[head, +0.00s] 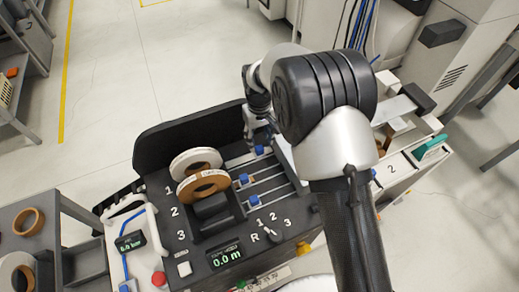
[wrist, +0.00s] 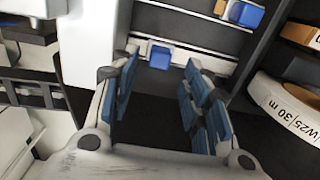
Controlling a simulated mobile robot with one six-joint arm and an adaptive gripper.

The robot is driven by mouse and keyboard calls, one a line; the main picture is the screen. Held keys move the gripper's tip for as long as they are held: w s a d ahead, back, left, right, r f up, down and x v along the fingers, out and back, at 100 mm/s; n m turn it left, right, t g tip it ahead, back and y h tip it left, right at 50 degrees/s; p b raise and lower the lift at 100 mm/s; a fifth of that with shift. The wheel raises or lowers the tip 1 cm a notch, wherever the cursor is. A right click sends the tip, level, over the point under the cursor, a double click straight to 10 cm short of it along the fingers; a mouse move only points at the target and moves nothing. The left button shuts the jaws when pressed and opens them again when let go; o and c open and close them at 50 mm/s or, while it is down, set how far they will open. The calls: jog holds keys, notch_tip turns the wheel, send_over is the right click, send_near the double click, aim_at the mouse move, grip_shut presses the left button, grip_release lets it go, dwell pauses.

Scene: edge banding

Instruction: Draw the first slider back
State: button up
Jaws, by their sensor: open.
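The first slider (head: 259,150) is a small blue block on the top rail, the one farthest from me in the head view. In the wrist view the nearest blue slider block (wrist: 160,57) shows between and just past my fingertips, on a pale carriage. My gripper (head: 258,136) is right above and behind that slider in the head view. In the wrist view my gripper (wrist: 160,75) is open, its blue-padded fingers apart with nothing held. I cannot tell how far above the block the tips are. Two more blue sliders, the second (head: 244,178) and the third (head: 254,200), sit on the nearer rails.
A white roll (head: 195,163) and a brown roll (head: 203,186) stand left of the rails. A rotary knob (head: 272,235) and a display (head: 224,257) are on the front panel. A dark raised wall (head: 165,143) bounds the unit's far left side.

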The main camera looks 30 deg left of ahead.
aim_at(259, 148)
notch_tip(259, 148, down, 6)
jog(key=shift+r+b, duration=0.15)
jog(key=shift+b, duration=0.45)
jog(key=shift+c, duration=0.3)
grip_shut()
